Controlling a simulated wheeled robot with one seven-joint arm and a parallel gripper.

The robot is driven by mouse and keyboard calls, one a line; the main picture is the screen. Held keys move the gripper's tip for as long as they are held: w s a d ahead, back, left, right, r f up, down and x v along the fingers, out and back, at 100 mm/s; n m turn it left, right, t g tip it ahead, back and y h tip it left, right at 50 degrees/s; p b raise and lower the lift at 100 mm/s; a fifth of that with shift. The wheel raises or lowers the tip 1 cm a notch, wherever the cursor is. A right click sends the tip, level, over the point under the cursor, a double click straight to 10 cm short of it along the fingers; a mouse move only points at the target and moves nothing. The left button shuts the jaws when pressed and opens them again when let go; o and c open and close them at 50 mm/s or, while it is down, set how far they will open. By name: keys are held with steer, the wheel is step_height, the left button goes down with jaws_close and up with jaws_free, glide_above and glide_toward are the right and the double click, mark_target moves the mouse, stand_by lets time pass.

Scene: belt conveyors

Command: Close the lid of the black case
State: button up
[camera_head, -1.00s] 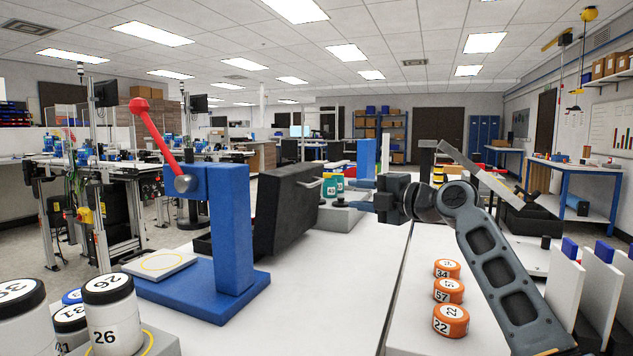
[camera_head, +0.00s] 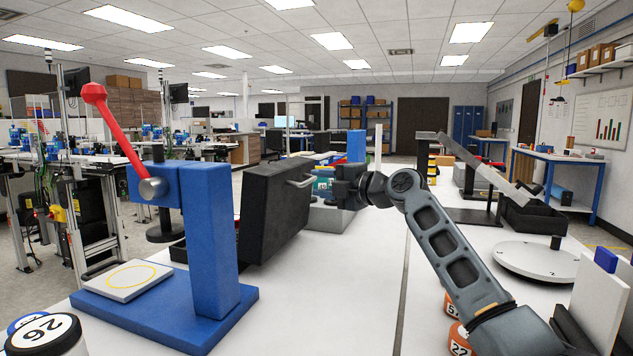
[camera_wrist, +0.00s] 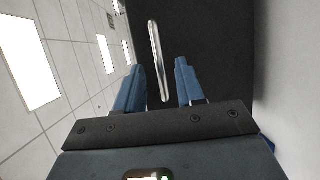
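The lid of the black case (camera_head: 273,208) stands raised, a tall dark panel with a silver handle (camera_head: 303,182) on its right edge. The lower part of the case (camera_head: 178,252) is mostly hidden behind the blue lever press. My gripper (camera_head: 328,186) is just right of the handle. In the wrist view, the two blue fingers (camera_wrist: 158,88) are apart, with the handle (camera_wrist: 155,50) showing in the gap between them. The dark lid (camera_wrist: 205,35) fills the area behind. I cannot tell whether the fingers touch the handle.
A blue press (camera_head: 205,245) with a red lever (camera_head: 118,130) stands left of the case. Orange round containers (camera_head: 459,340) are partly hidden by my arm. A round turntable (camera_head: 535,262) is at right.

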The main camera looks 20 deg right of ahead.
steer(key=shift+x, duration=1)
steer(key=shift+c, duration=0.5)
jaws_close()
